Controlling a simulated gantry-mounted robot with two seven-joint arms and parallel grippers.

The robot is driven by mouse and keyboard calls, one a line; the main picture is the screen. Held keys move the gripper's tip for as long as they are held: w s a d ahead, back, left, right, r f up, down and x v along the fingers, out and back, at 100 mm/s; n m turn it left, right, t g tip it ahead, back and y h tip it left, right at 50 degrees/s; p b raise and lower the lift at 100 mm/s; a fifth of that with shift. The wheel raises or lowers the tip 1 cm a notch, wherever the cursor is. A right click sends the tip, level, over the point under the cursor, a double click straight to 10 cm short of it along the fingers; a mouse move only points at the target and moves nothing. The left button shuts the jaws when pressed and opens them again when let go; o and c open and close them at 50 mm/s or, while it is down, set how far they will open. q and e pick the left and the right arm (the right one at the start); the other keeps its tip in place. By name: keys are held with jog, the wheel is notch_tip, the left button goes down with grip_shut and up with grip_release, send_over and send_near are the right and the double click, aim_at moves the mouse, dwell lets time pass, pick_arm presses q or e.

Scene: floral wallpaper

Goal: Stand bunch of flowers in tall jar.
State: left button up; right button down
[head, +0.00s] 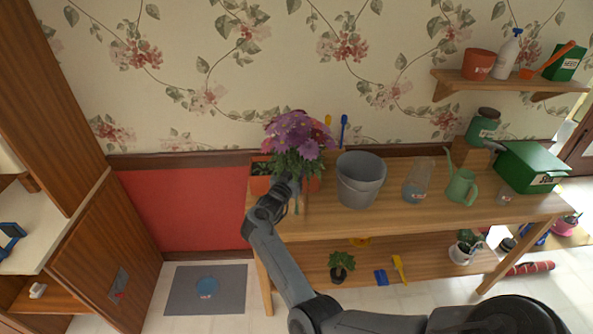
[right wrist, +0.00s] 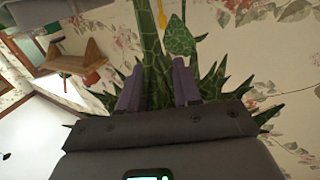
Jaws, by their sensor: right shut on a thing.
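The bunch of flowers (head: 298,134), purple and pink with green leaves, is at the left end of the wooden bench. My right gripper (head: 293,184) is shut on it from the front, below the blooms. In the right wrist view, green stems (right wrist: 157,70) run between the two fingers of my right gripper (right wrist: 158,85), with spiky leaves around them. A tall clear jar (head: 418,178) with a blue label stands upright on the bench, right of the flowers and apart from them. I see nothing inside it. My left gripper is not in view.
A grey bucket (head: 360,182) stands between the flowers and the jar. A green watering can (head: 461,188) is close right of the jar. An orange-red planter (head: 261,180) sits behind my gripper. A green box (head: 532,166) is at the bench's right end.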

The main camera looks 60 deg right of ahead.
jog(key=c, duration=0.7)
grip_release()
jog(key=a, duration=0.3)
jog(key=s+a, duration=0.1)
jog(key=a, duration=0.6)
jog(key=shift+s+a, duration=0.25)
jog(key=shift+a, duration=0.1)
